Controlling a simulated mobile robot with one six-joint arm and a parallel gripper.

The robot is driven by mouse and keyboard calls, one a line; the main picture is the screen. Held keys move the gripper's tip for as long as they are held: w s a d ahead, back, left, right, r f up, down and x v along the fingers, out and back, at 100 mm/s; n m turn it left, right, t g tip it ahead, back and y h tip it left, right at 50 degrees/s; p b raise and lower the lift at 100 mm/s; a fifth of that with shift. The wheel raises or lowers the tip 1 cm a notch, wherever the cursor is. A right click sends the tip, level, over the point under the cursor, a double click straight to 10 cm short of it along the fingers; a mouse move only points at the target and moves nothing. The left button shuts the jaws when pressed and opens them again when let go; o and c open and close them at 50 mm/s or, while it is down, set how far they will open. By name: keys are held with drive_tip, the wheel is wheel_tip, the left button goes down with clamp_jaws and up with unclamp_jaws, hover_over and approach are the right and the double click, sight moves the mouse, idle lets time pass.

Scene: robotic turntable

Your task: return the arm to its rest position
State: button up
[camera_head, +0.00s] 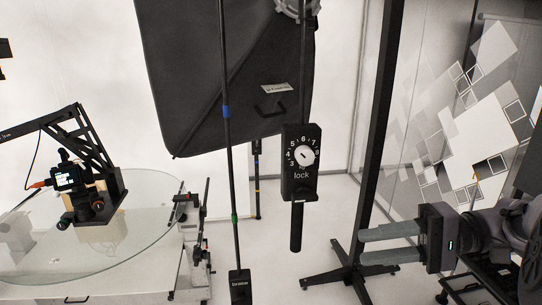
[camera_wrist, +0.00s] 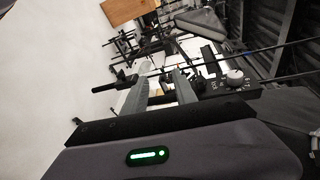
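My gripper (camera_head: 366,246) is at the lower right in the head view, with its two grey fingers spread apart and pointing left. Nothing is between the fingers. In the wrist view the same gripper (camera_wrist: 158,92) shows its two fingers apart, with the green-lit body below them. My arm reaches in from the right edge of the head view. The lock box (camera_head: 300,158) with a white numbered dial hangs to the left of the gripper and above it, apart from it. The dial box also shows in the wrist view (camera_wrist: 236,80), right of the fingers.
A round glass turntable (camera_head: 150,238) stands at the left with a camera rig (camera_head: 82,190) over it. A black softbox (camera_head: 215,75) hangs at the top middle. A black stand (camera_head: 378,130) rises behind the gripper. Thin poles stand near the lock box. Pale floor shows between them.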

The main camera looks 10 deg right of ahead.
drive_tip(key=s+a+f+n+g+h+b, duration=0.1)
drive_tip(key=s+a+f+g+h+b, duration=0.15)
drive_tip(key=a+f+b, duration=0.5)
drive_tip(key=s+a+f+g+h+b, duration=0.1)
drive_tip(key=s+a+f+h+b, duration=0.25)
drive_tip(key=f, duration=0.75)
drive_tip(key=s+a+f+m+t+h+b, duration=0.1)
drive_tip(key=s+a+f+t+h+b, duration=0.2)
drive_tip(key=f+b, duration=0.75)
drive_tip(key=s+f+m+t+h+b, duration=0.1)
drive_tip(key=s+f+t+h+b, duration=0.25)
drive_tip(key=f+b, duration=0.75)
wheel_tip(320, 180, up, 10)
drive_tip(key=p, duration=1.5)
drive_tip(key=shift+w+a+f+h, duration=0.25)
drive_tip(key=shift+w+h, duration=0.15)
drive_tip(key=shift+h, duration=0.05)
